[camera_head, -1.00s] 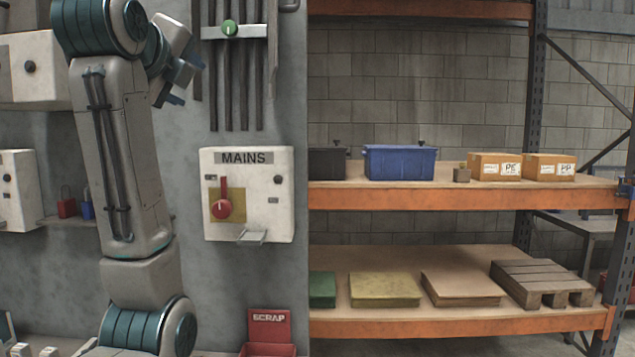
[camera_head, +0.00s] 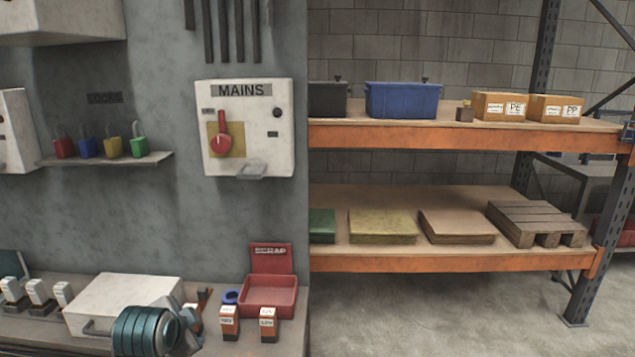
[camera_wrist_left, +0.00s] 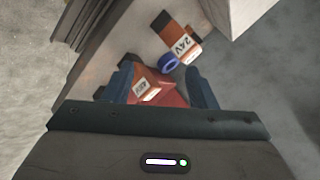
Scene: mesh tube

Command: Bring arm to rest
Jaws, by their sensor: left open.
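My left arm (camera_head: 140,331) is folded low at the bottom of the head view, in front of a white box with a handle (camera_head: 118,300). The left gripper (camera_wrist_left: 161,88) shows in the left wrist view with its two dark blue fingers spread apart. Nothing is held between them. Beyond the fingers I see a blue ring (camera_wrist_left: 168,63), an orange and dark block with a white label (camera_wrist_left: 181,45), and a red and orange area with another label. My right arm and gripper are not in view.
The bench holds a red SCRAP bin (camera_head: 270,292), two orange labelled blocks (camera_head: 229,323) (camera_head: 268,325) and several white blocks (camera_head: 38,292). Above are a shelf of coloured padlocks (camera_head: 110,160) and the MAINS panel (camera_head: 247,140). A storage rack (camera_head: 455,262) stands right.

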